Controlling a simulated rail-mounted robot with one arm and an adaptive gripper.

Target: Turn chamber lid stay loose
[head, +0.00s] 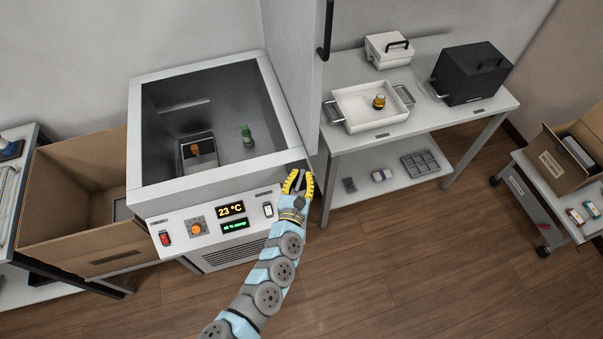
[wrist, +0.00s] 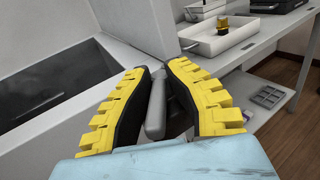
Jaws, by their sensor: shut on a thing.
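The climate chamber (head: 150,192) stands open at the middle left, its grey lid (head: 290,62) raised upright on its right side. My gripper (head: 298,180) is at the chamber's front right corner, beside the lower edge of the lid. In the wrist view my gripper (wrist: 157,85) has its two yellow-ridged fingers closed around a grey bar-like handle, the lid stay (wrist: 156,108). The lid stay's far end is hidden between the fingers. In the head view the fingers cover most of it.
Inside the chamber are a green-topped item (head: 247,134) and a small box with an orange item (head: 195,150). A side table (head: 440,125) at right holds a white tray (head: 345,105) and a black box (head: 470,75). An open cardboard box (head: 70,190) stands left.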

